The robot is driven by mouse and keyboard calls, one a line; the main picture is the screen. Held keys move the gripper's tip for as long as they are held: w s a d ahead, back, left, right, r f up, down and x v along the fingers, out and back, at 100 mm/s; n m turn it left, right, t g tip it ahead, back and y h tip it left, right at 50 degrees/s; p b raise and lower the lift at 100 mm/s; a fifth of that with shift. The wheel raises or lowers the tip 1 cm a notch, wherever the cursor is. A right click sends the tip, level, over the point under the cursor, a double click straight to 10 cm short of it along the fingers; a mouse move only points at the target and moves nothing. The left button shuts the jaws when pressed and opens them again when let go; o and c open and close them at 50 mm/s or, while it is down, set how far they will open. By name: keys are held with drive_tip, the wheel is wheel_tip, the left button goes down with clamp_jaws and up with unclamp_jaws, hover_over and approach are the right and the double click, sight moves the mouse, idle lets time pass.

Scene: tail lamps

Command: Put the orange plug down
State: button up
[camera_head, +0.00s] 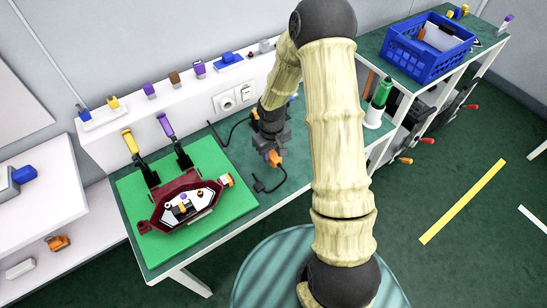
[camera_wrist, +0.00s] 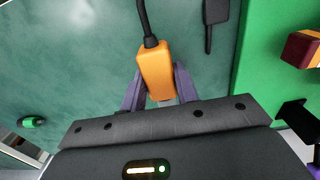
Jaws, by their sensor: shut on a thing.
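The orange plug (camera_wrist: 156,70) is between the two purple-grey fingers of my gripper (camera_wrist: 159,92) in the wrist view. A black cable (camera_wrist: 146,20) runs from its end. In the head view the orange plug (camera_head: 275,157) shows at the tip of my gripper (camera_head: 272,152), over the green table (camera_head: 252,192) to the right of the bright green mat. My gripper is shut on the plug. I cannot tell whether the plug touches the table top.
A dark red tail lamp (camera_head: 188,205) lies on the bright green mat (camera_head: 152,251). A wall socket (camera_head: 228,102) is behind. A green-topped bottle (camera_head: 379,100) stands to the right, near a blue crate (camera_head: 428,48). A loose black lead (camera_head: 269,184) lies on the table near my gripper.

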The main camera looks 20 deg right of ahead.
sight(272, 159)
drive_tip(key=shift+f, duration=1.85)
drive_tip(key=shift+f, duration=0.15)
drive_tip(key=o, duration=1.1)
wheel_tip(272, 159, up, 12)
drive_tip(key=shift+r, duration=0.2)
